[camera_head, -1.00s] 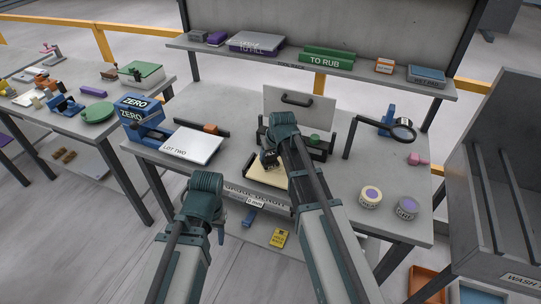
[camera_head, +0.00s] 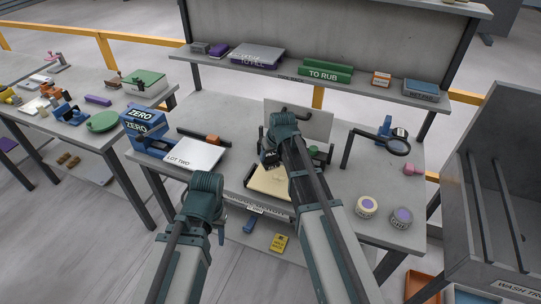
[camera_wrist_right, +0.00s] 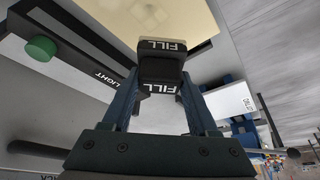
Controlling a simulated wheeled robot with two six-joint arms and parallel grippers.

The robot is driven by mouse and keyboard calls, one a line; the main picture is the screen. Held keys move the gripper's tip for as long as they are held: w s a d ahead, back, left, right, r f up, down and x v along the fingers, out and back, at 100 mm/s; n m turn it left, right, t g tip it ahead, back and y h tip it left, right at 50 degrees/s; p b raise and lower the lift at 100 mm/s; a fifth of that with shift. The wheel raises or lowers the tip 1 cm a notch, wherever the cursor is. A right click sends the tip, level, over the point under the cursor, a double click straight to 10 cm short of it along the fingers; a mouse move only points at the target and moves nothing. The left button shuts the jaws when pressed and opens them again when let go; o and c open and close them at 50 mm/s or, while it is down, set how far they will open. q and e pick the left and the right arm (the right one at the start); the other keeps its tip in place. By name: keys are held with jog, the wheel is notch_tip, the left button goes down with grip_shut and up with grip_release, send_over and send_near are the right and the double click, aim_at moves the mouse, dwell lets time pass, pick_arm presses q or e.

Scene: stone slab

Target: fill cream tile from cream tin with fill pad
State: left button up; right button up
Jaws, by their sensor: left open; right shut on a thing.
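The cream tile (camera_head: 268,181) lies in a dark holder in the middle of the bench; its cream face also shows in the right wrist view (camera_wrist_right: 120,14). My right gripper (camera_head: 271,163) is shut on the black fill pad (camera_wrist_right: 161,66), marked FILL, at the tile's far end. I cannot tell whether pad and tile touch. The cream tin (camera_head: 366,207), with a purple-centred top, stands on the bench to the right. My left gripper (camera_head: 221,236) is open and apart from the tile, in front of the bench; its fingers are barely visible.
A grey tin (camera_head: 401,217) stands beside the cream tin. A magnifier (camera_head: 397,147) on a stand is behind them. An upright panel (camera_head: 304,118) stands behind the holder. The LOT TWO board (camera_head: 194,156) and blue ZERO block (camera_head: 146,128) are at left.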

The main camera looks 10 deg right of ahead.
aim_at(276, 168)
jog(key=shift+r+p, duration=1.55)
jog(key=shift+r, duration=0.05)
jog(key=shift+f, duration=0.1)
jog(key=s, duration=0.1)
jog(key=s+d+f+b, duration=0.1)
jog(key=shift+s+d+f, duration=0.1)
jog(key=shift+s+d, duration=0.15)
jog(key=shift+s, duration=0.05)
jog(key=shift+w, duration=0.1)
notch_tip(276, 168, down, 6)
jog(key=b, duration=0.6)
jog(key=shift+f+b, duration=0.95)
jog(key=shift+b, duration=0.25)
